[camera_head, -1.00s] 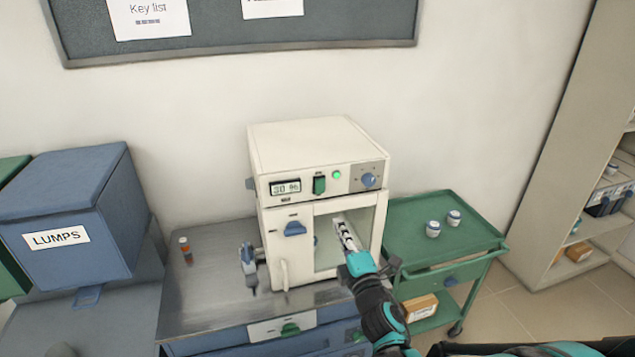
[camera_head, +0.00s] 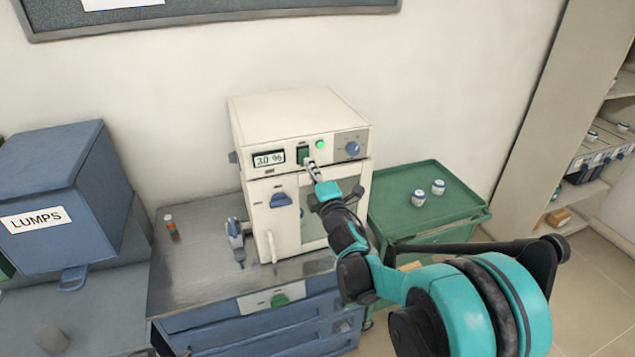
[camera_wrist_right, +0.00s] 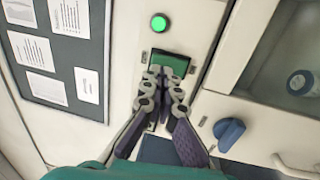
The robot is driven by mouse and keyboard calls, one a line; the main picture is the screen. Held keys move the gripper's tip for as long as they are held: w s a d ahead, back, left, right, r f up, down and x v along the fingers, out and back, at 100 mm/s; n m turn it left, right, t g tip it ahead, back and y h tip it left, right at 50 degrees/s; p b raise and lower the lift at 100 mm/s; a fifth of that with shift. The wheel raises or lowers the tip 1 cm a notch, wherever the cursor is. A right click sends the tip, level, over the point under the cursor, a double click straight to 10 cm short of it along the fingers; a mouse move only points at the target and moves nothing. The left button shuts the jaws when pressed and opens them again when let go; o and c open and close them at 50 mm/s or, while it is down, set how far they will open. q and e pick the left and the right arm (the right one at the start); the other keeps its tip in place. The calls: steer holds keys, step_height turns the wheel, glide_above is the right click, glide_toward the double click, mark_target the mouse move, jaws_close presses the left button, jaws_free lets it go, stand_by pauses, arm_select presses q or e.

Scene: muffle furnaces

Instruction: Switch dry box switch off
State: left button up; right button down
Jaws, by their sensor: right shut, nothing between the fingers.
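The dry box (camera_head: 287,120) is a cream cabinet on the metal bench, with a display (camera_head: 269,158) that seems to read 30 %. Its green switch (camera_head: 304,155) sits between the display and a lit green lamp (camera_head: 320,144). My right gripper (camera_head: 311,165) is shut and empty, its fingertips at the lower part of the switch. In the right wrist view the fingertips (camera_wrist_right: 166,70) overlap the green switch (camera_wrist_right: 168,62), with the lit lamp (camera_wrist_right: 159,23) beyond; I cannot tell whether they touch it. My left gripper is not in view.
A blue knob (camera_head: 352,148) is right of the lamp, and a blue door handle (camera_head: 281,199) is below the display. A green cart (camera_head: 400,200) with two small jars stands to the right. A blue LUMPS bin (camera_head: 70,175) stands to the left.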

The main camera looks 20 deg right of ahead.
mark_target(304, 157)
steer(key=shift+w+r, duration=0.1)
steer(key=shift+w, duration=1.05)
